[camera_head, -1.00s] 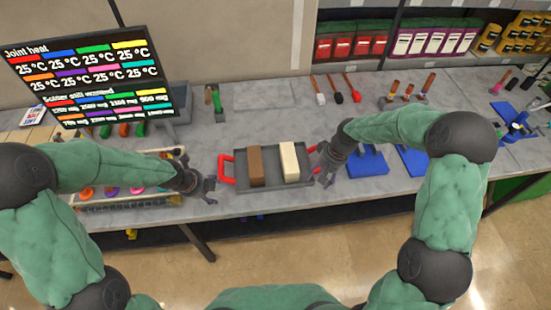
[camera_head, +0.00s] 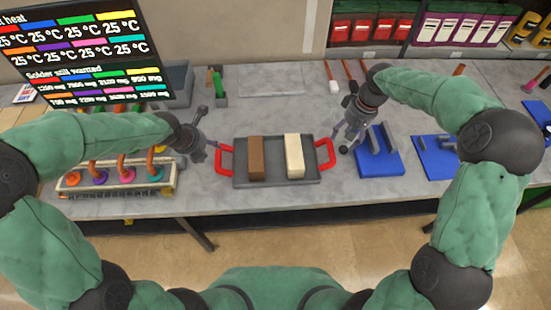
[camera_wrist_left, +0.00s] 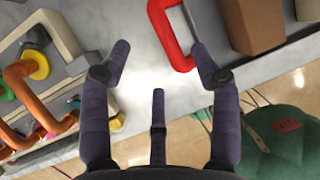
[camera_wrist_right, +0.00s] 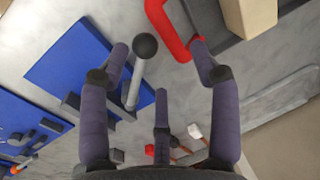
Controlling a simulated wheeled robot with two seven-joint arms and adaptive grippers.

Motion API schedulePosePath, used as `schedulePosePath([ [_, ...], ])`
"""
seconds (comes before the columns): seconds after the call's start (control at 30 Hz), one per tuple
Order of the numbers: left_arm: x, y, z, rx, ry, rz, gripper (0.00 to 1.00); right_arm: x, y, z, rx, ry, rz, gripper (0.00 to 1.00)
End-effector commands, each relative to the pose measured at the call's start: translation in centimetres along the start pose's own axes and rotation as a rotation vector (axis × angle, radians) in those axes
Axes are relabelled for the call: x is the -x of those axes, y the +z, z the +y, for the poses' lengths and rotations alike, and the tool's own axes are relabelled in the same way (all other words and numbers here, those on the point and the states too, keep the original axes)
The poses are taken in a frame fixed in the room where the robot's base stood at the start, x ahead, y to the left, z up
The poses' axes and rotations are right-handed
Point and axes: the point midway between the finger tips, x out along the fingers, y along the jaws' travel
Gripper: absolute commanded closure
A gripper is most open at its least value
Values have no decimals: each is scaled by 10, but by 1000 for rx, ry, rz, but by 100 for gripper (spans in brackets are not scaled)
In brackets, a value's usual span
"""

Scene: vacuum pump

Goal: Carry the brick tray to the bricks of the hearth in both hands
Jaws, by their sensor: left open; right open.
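The grey brick tray (camera_head: 276,182) lies on the grey bench, with a brown brick (camera_head: 257,157) and a cream brick (camera_head: 293,156) in it. It has a red handle at its left end (camera_head: 224,160) and one at its right end (camera_head: 326,154). My left gripper (camera_head: 209,151) is open and empty, just left of the left handle; that handle shows beyond its fingers in the left wrist view (camera_wrist_left: 170,38). My right gripper (camera_head: 343,143) is open and empty, just right of the right handle, which shows near a fingertip in the right wrist view (camera_wrist_right: 168,32). I cannot make out a hearth.
A blue board with grey posts (camera_head: 378,165) stands right of the tray, close to my right gripper. A rack with coloured rings and orange pipes (camera_head: 115,180) stands at the left. Red-handled tools (camera_head: 332,75) lie behind.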

Motion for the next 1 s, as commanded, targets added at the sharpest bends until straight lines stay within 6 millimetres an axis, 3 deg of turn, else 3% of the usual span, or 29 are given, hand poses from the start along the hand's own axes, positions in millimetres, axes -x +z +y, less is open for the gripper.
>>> schedulePosePath([
  [0.23,-13,-1,0,0,1,3,37,-13,1,0,0,-1,-4,37],
  [0.7,-86,-1,0,1,0,2,37,-86,1,0,1,-1,-3,37],
  [1.0,-107,0,0,1,0,1,37,-107,0,0,-1,0,0,37],
])
